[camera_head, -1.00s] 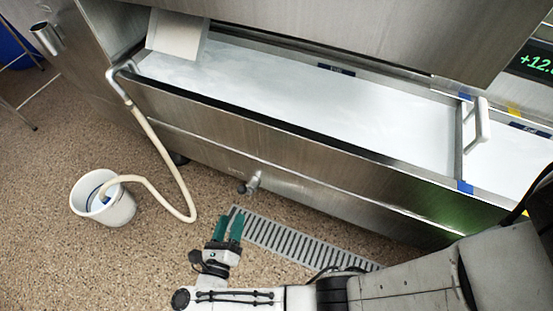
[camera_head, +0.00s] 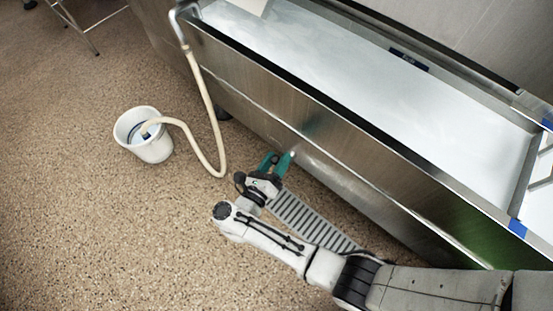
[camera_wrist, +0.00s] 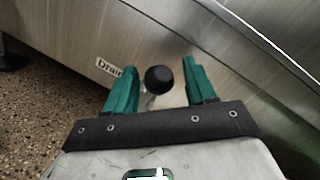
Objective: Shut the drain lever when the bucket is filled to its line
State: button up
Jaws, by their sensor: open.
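The drain lever's black round knob (camera_wrist: 158,80) shows in the wrist view, between the green fingers of my gripper (camera_wrist: 154,82). The fingers are open, with visible space on both sides of the knob. In the head view my gripper (camera_head: 279,160) is at the tank's lower front wall and mostly hides the lever. A label reading "Drain" (camera_wrist: 109,68) is on the steel beside it, partly covered by a finger. The white bucket (camera_head: 153,153) stands on the floor at left, with a hose end in it. Blue marking shows inside; the liquid level against a line is unclear.
A cream hose (camera_head: 207,105) runs from the tank's corner, loops on the floor and enters the bucket. The steel tank (camera_head: 330,125) holds pale liquid. A floor grate (camera_head: 310,222) lies beside my arm.

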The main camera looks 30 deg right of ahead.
jog(key=shift+w+d, duration=0.1)
jog(key=shift+d, duration=0.1)
grip_shut()
dwell(0.5)
